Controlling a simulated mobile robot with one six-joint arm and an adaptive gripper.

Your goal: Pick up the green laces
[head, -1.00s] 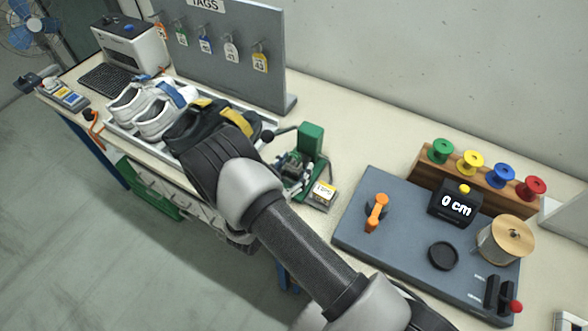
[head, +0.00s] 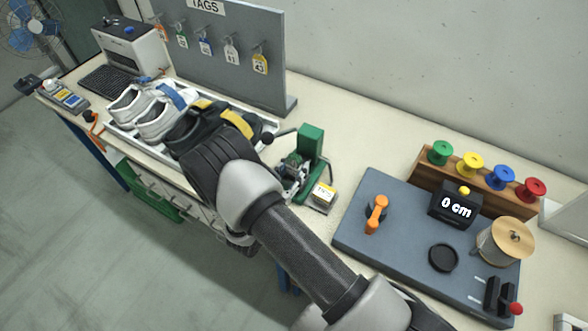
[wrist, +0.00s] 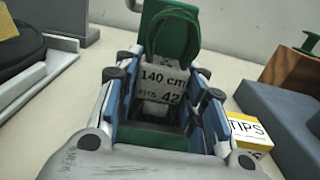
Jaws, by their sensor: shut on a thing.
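In the wrist view my gripper (wrist: 165,88) is shut on the green laces (wrist: 212,37), a bundle with a white paper label (wrist: 163,84) reading "140 cm, FITS 42". The label sits between the blue-padded fingers, and a thin green loop rises above it. Behind the loop stands the green block of a bench press (wrist: 172,28), which also shows in the head view (head: 311,143).
A yellow-and-white TIPS box (wrist: 248,133) stands close right of the gripper. A grey board (head: 400,235) with an orange lever, a 0 cm display and a cord spool lies right. A tray (head: 118,126) with white and black shoes is left. Bare bench lies behind the press.

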